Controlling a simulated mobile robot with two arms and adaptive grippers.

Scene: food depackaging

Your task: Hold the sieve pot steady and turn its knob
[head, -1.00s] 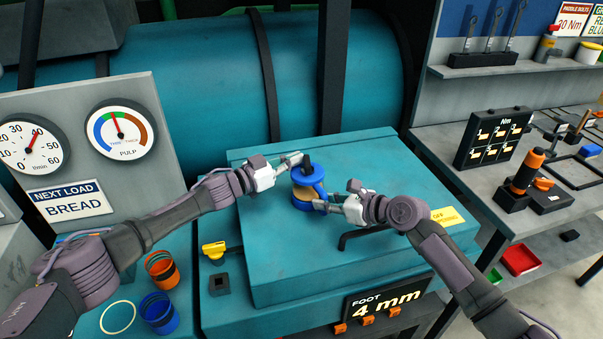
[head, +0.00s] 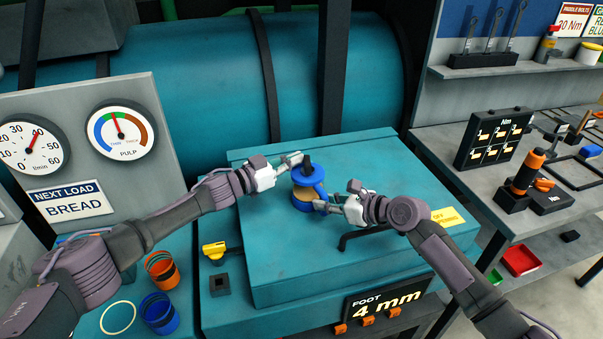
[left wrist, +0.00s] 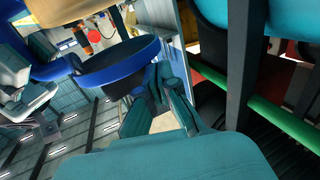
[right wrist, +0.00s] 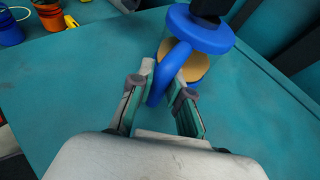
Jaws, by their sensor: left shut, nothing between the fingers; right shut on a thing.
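The sieve pot (head: 302,190) stands on the teal machine lid, with blue rings around a tan body. Its black knob (head: 307,166) is on top; the knob also shows at the upper edge of the right wrist view (right wrist: 210,8). My right gripper (head: 322,206) is shut on the pot's blue handle (right wrist: 165,75), with a finger on each side. My left gripper (head: 299,159) is shut and empty beside the knob, at the pot's upper left. The left wrist view shows its closed fingers (left wrist: 155,85) near the blue ring (left wrist: 110,62); whether they touch the knob is unclear.
Orange (head: 161,268) and blue (head: 158,312) cups stand lower left. A gauge panel (head: 90,190) is at left, and a tool bench (head: 450,145) at right.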

